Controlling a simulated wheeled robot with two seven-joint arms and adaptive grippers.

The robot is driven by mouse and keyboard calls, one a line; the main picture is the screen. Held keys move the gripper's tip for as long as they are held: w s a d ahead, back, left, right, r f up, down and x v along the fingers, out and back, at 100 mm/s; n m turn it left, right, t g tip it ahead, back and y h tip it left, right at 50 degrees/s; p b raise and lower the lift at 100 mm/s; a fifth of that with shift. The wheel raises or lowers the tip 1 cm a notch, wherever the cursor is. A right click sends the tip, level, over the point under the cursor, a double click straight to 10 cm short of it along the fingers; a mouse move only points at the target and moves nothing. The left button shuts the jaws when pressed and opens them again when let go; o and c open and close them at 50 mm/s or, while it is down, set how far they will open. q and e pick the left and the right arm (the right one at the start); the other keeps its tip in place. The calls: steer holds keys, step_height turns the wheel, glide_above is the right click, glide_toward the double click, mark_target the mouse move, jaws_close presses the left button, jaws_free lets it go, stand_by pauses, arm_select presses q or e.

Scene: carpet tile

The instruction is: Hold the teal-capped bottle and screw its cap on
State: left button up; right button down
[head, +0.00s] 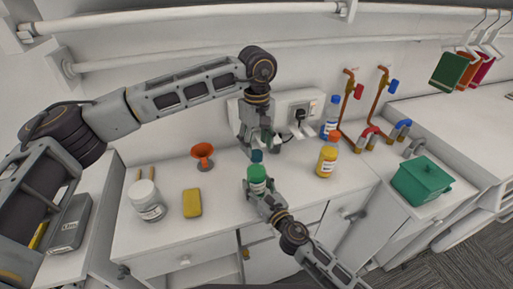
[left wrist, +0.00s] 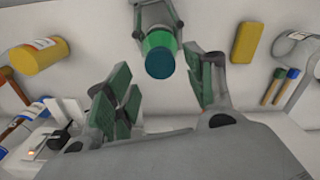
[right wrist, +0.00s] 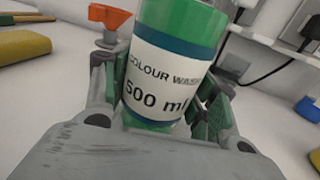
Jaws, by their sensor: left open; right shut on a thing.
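The green bottle (head: 258,180) with a white label and a teal cap (head: 257,156) stands near the middle of the counter. My right gripper (head: 260,188) is shut around its body from the front. The bottle's label fills the middle of the right wrist view (right wrist: 162,75). My left gripper (head: 259,143) is open just above and behind the cap, fingers pointing down. In the left wrist view the teal cap (left wrist: 160,61) sits on top of the bottle, a little beyond the open fingers (left wrist: 160,95). I cannot tell how tightly the cap sits.
A yellow bottle with an orange cap (head: 327,160) and a blue-capped bottle (head: 331,117) stand to the right. An orange funnel (head: 202,153), a yellow sponge (head: 192,203) and a white jar (head: 147,203) are to the left. A wall socket with a plug (head: 300,115) is behind.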

arm_select(q)
steer(key=shift+r, duration=0.5)
steer(key=shift+r, duration=0.15)
steer(key=shift+w+a+r+t, duration=0.1)
steer(key=shift+w+r+t, duration=0.15)
steer(key=shift+r, duration=0.65)
steer(key=shift+w+a+r+t, duration=0.15)
steer(key=shift+w+r, duration=0.15)
steer(key=shift+r, duration=0.6)
steer(key=shift+r+n, duration=0.1)
steer(key=shift+n, duration=0.5)
steer(key=n, duration=0.3)
steer(key=shift+s, duration=0.2)
steer(key=n, duration=0.5)
steer(key=shift+s+d+f+n+g, duration=0.1)
steer(key=shift+s+f+n+g, duration=0.1)
steer(key=shift+f+n+g, duration=0.1)
steer(key=n, duration=0.5)
steer(key=shift+s+d, duration=0.1)
steer(key=shift+s, duration=0.05)
steer(key=n, duration=0.4)
steer(key=shift+n, duration=0.3)
